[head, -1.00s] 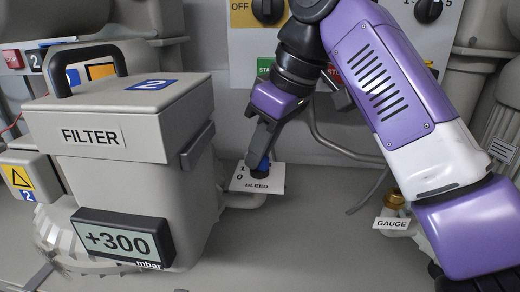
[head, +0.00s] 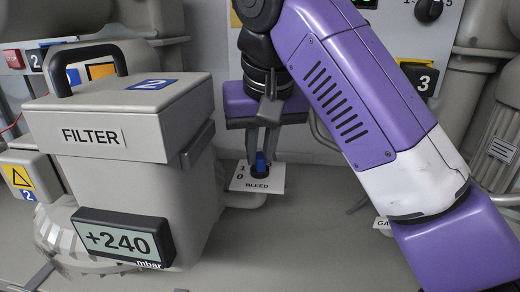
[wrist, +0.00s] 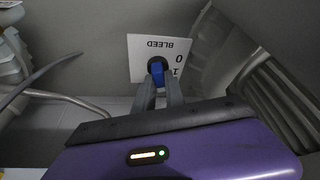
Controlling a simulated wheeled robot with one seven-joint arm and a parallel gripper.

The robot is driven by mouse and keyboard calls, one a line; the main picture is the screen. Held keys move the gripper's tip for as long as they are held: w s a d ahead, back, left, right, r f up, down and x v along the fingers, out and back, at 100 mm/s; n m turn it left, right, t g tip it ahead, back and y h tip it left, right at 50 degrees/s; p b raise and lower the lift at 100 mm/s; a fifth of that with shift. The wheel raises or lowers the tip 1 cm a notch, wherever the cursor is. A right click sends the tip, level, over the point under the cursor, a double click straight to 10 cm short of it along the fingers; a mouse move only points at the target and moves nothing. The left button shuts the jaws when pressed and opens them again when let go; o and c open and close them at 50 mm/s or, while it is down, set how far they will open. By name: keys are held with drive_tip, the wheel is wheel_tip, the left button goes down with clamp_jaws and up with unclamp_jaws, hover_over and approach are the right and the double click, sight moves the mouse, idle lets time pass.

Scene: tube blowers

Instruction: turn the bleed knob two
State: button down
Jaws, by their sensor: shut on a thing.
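The bleed knob is a small blue knob (head: 260,162) on a dark round base. It stands on a white plate (head: 268,187) marked BLEED, 1 and 0, beside the filter. My gripper (head: 265,153) points down and is shut on the knob, with one finger on each side. The wrist view also shows the blue knob (wrist: 157,73) between the fingertips, over the plate (wrist: 137,50). The filter unit 2 (head: 130,130) has a display (head: 122,240) that reads +240 mbar.
The filter box with its black handle stands close to the left of my gripper. A grey wall panel with switches is behind my arm. The GAUGE label (head: 382,223) is partly hidden by my arm. The grey surface in front of the BLEED plate is clear.

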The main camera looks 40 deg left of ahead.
drive_tip(key=shift+r+m+t, duration=0.15)
drive_tip(key=shift+m+t, duration=0.25)
drive_tip(key=shift+m, duration=0.7)
drive_tip(key=shift+h, duration=0.3)
drive_tip(key=c, duration=1.4)
unclamp_jaws()
